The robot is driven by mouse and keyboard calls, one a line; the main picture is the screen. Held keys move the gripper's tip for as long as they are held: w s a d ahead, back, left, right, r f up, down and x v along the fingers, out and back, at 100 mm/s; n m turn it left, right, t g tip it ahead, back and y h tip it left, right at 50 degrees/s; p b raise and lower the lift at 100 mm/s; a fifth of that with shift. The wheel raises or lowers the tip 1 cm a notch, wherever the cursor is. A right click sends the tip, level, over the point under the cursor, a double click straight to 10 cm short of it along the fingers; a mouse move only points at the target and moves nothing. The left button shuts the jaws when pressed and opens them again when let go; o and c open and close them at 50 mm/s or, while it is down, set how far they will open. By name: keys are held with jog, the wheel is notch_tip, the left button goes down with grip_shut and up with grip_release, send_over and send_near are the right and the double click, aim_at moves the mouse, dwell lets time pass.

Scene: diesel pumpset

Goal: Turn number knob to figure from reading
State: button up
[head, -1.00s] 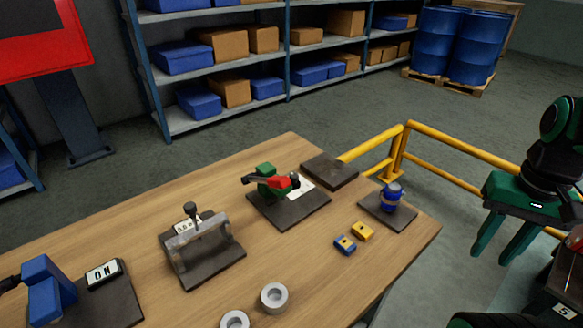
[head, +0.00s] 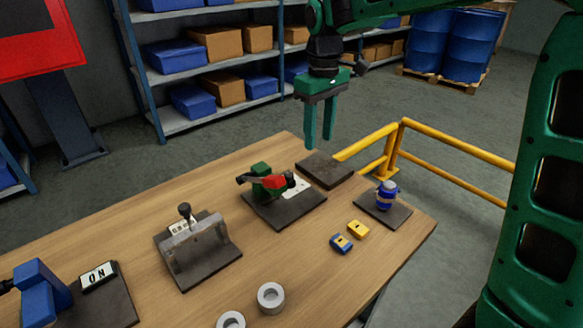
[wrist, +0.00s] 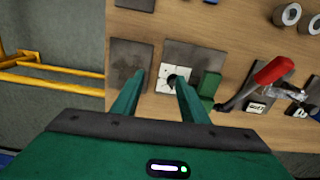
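A dark plate (head: 285,213) near the far edge of the table carries a green block, a red lever handle (head: 276,182) and a white card (head: 299,187) with a small dark knob (head: 291,180). In the wrist view the knob (wrist: 172,81) sits on the white, marked card (wrist: 144,80); its figures are too small to read. My gripper (head: 319,142) is open and empty, pointing down, above and apart from the table's far side.
An empty dark plate (head: 325,171) lies right of the knob's plate. Yellow railing (head: 450,155) runs behind.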

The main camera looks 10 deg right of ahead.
jog(key=n, duration=0.2)
send_over(290, 173)
jog(key=f, duration=0.1)
notch_tip(290, 173, down, 10)
jog(key=shift+a+f, duration=0.15)
jog(key=shift+f, duration=0.05)
jog(key=shift+s, duration=0.1)
jog(key=c, duration=1)
grip_shut()
